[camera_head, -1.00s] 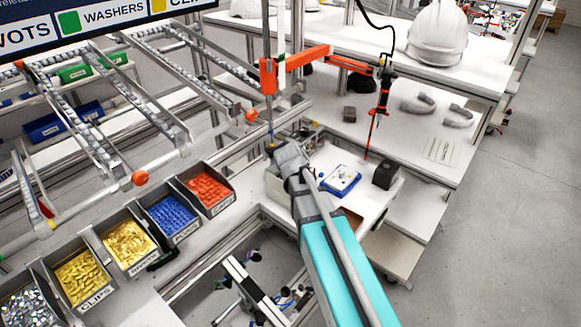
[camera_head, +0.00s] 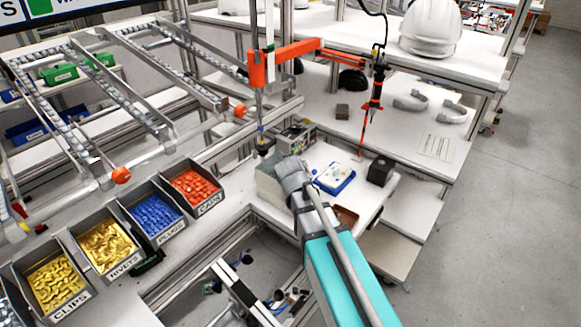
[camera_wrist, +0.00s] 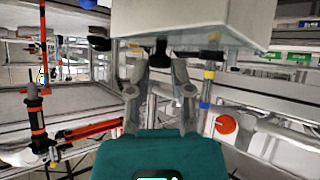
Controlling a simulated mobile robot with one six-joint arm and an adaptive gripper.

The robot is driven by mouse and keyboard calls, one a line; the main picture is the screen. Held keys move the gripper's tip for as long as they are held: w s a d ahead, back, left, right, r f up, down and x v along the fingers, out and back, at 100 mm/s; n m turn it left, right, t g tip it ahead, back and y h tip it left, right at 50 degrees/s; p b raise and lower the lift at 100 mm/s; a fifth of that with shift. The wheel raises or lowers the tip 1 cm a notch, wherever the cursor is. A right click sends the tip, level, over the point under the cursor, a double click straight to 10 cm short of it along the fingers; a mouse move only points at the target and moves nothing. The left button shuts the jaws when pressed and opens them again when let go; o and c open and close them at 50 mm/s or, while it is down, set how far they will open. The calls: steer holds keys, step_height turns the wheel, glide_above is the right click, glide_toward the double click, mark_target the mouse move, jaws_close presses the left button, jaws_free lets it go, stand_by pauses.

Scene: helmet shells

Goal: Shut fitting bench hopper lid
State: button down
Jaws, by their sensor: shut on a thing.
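In the wrist view my gripper (camera_wrist: 160,62) is shut on a small black handle (camera_wrist: 160,47) at the edge of a pale grey box-like part (camera_wrist: 190,22), which fills the top of the picture. I cannot tell whether this part is the hopper lid or the hopper body, or how far the lid is open. In the head view a grey box (camera_head: 270,183) stands beside my wrist at the left end of the white fitting bench (camera_head: 268,211). My wrist hides the fingers and part of this box there.
A blue-and-white tray (camera_head: 334,177) and a black block (camera_head: 380,171) lie right of my arm. A red-black driver (camera_head: 372,100) hangs from an orange arm (camera_head: 300,55) above the bench. Parts bins (camera_head: 123,247) line the left. Open floor lies at right.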

steer(key=shift+s+d+f, duration=0.15)
steer(key=shift+d+f, duration=0.15)
steer(key=shift+f, duration=0.15)
steer(key=c, duration=1)
jaws_free()
steer(key=o, duration=0.5)
steer(key=shift+d+f, duration=0.1)
steer(key=shift+f, duration=0.05)
